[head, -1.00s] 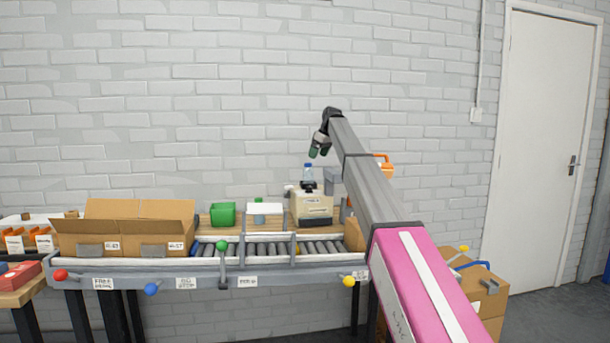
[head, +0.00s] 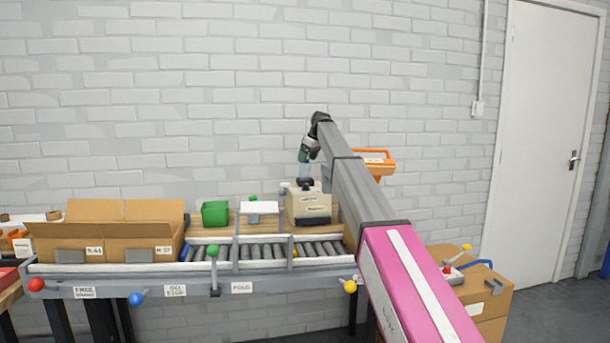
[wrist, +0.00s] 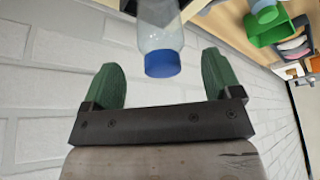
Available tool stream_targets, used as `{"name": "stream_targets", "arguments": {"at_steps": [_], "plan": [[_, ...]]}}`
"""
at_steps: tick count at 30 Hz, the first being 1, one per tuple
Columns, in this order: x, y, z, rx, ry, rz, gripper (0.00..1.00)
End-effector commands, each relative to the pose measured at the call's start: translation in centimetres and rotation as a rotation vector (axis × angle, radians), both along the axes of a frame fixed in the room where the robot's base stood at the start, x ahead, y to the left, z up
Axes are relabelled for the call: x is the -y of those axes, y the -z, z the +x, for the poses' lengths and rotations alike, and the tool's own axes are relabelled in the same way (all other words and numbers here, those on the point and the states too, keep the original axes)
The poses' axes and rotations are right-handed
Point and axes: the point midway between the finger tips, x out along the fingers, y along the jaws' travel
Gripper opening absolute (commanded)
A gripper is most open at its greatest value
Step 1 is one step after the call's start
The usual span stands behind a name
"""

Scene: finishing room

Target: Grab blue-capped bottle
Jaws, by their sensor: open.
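The blue-capped bottle (wrist: 160,30) is clear, and its blue cap (wrist: 162,64) points toward my gripper (wrist: 161,70) in the wrist view. The cap sits between the two green fingers, which are spread wide with a gap on each side. In the head view, my gripper (head: 305,157) is just above the bottle (head: 304,171), which stands behind or on the beige machine (head: 309,208); I cannot tell which. The gripper hides the cap there.
A green bin (head: 215,214) and a white-topped stand (head: 259,207) are left of the machine. An open cardboard box (head: 110,240) is farther left. A roller conveyor (head: 265,252) runs in front. An orange object (head: 373,161) is behind my arm. The brick wall is close behind.

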Motion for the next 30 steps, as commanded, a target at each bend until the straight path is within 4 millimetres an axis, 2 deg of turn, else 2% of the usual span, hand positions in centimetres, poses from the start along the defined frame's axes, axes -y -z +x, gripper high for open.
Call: {"name": "stream_targets", "arguments": {"at_steps": [10,18,23,30], "plan": [[-1.8,3.9,0.8,-0.001,0.0,0.0,0.84],[-1.9,4.3,0.9,0.0,0.0,0.0,0.84],[-1.9,4.3,0.9,0.0,0.0,0.0,0.32],[-1.9,4.3,0.9,0.0,0.0,0.0,0.31]]}}
